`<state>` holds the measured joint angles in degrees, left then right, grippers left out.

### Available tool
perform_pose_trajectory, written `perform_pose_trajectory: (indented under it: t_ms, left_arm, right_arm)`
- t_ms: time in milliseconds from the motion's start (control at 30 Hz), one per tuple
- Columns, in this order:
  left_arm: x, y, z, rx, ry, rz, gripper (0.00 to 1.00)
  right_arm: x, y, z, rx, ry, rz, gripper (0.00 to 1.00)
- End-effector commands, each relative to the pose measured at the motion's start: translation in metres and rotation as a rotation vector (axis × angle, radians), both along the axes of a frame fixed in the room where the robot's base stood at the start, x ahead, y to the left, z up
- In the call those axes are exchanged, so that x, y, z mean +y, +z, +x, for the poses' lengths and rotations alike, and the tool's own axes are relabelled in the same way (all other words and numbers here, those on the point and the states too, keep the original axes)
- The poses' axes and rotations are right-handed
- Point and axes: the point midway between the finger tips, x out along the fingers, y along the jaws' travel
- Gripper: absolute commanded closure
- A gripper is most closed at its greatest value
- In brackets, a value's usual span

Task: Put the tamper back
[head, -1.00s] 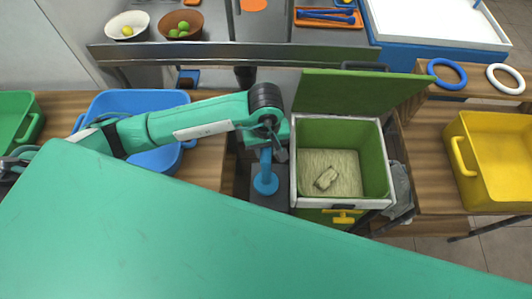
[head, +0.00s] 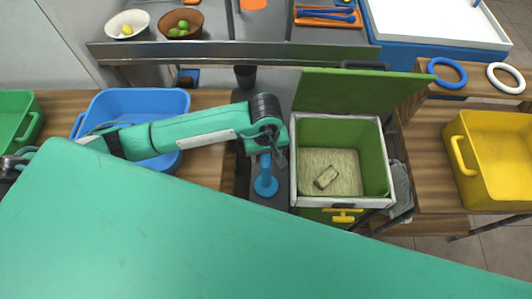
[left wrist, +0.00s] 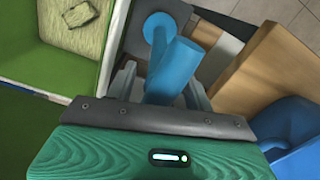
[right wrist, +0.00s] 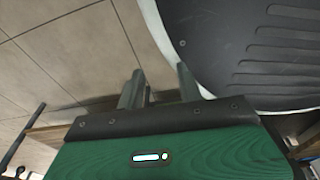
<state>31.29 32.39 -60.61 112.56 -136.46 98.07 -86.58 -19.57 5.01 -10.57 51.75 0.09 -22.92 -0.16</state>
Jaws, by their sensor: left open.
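The blue tamper (head: 266,181) stands upright on a dark stand (head: 270,194) just left of the green-lined press box (head: 330,163). My left gripper (head: 270,150) is at the top of the tamper. In the left wrist view, the tamper's handle (left wrist: 175,72) lies between the spread fingers of my left gripper (left wrist: 160,88), and its round foot shows beyond. The jaws are open around the handle; whether a finger touches it I cannot tell. My right gripper (right wrist: 160,88) is open and empty in the right wrist view, with floor behind it. It is not in the head view.
The press box's green lid (head: 355,92) is raised at the back; a pale fibrous block (head: 326,177) lies inside. A blue bin (head: 130,102) is on the left and a yellow bin (head: 495,150) on the right. My base's dark edge (right wrist: 245,45) is close to the right gripper.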

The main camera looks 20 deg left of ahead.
Motion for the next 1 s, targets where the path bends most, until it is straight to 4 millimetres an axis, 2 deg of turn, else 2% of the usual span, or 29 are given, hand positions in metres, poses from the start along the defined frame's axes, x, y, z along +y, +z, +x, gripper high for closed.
perform_pose_trajectory:
  t_ms: [133, 233, 400, 700, 833, 1000]
  left_arm:
    - [0.000, 0.005, 0.000, 0.001, 0.000, 0.000, 0.48]
    - [0.000, 0.016, 0.001, -0.004, 0.000, -0.002, 0.48]
    - [0.000, 0.051, 0.002, -0.007, -0.003, -0.002, 0.48]
    - [0.000, 0.106, 0.001, -0.004, -0.002, -0.001, 0.48]
    - [0.001, 0.118, 0.001, -0.001, 0.000, 0.000, 0.48]
    - [0.001, 0.123, 0.001, 0.000, 0.000, 0.000, 0.48]
  right_arm:
    - [-0.004, 0.004, -0.003, 0.003, 0.001, -0.005, 0.64]
    - [-0.008, -0.005, -0.011, 0.018, 0.002, -0.010, 0.64]
    - [-0.009, -0.008, -0.012, 0.025, 0.001, -0.013, 0.64]
    - [-0.002, -0.004, 0.009, -0.002, -0.001, -0.005, 0.64]
    - [-0.001, -0.003, 0.010, -0.001, -0.002, -0.004, 0.64]
    - [0.000, -0.002, 0.012, -0.005, -0.002, -0.002, 0.64]
